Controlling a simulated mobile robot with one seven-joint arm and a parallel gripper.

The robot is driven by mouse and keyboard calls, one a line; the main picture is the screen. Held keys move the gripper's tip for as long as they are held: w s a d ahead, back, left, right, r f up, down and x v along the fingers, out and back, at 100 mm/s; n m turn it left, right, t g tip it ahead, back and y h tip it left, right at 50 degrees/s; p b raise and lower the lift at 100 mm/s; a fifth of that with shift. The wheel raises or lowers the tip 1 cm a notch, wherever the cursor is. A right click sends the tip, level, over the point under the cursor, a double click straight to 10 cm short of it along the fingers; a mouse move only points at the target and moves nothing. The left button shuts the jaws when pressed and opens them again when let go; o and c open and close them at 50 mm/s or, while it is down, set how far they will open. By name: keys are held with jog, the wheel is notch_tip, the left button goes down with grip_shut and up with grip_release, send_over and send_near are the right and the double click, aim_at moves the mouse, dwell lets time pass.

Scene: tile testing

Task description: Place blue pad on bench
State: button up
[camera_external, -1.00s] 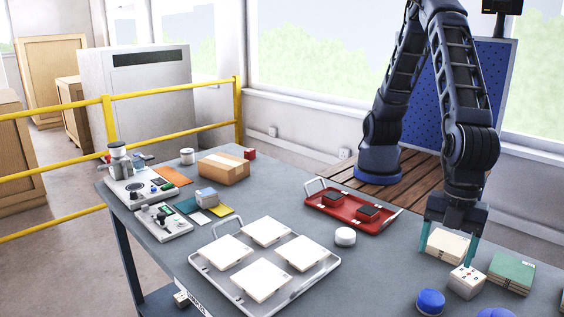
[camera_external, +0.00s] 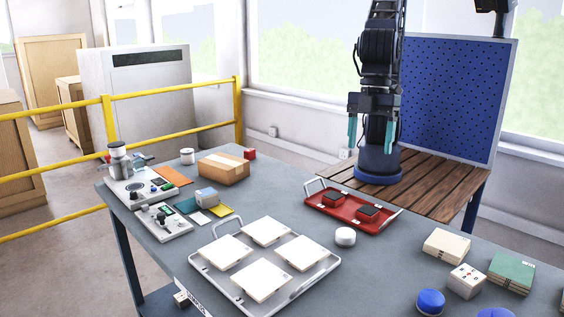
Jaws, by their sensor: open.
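My gripper (camera_external: 371,145) is open and empty, raised high above the back of the bench (camera_external: 292,205), in front of the blue perforated board. Two round blue pieces sit at the bench's front edge: one blue disc (camera_external: 430,301) shows almost whole, the other (camera_external: 495,313) is cut off by the frame. A small pale blue block (camera_external: 206,197) lies on coloured flat pieces at the left. I cannot tell which of these is the blue pad. My gripper is far from all of them.
A white tray (camera_external: 213,272) with several white tiles fills the bench's middle front. A red tray (camera_external: 317,203) holds two dark blocks. Cream (camera_external: 445,243) and green (camera_external: 511,270) stacks and a white cube (camera_external: 466,281) stand right. A cardboard box (camera_external: 224,167) is at back left.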

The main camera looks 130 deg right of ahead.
jog(key=s+d+r+t, duration=0.1)
jog(key=s+d+r, duration=0.2)
jog(key=s+d, duration=0.65)
jog(key=s+d+r+t, duration=0.1)
jog(key=s+d+r, duration=0.3)
jog(key=s+d, duration=0.5)
jog(key=s+d+f+m+h, duration=0.1)
jog(key=s+d+f, duration=0.1)
jog(key=s+d, duration=0.3)
jog(key=s, duration=0.3)
jog(key=shift+s+d, duration=0.15)
jog(key=shift+s, duration=0.15)
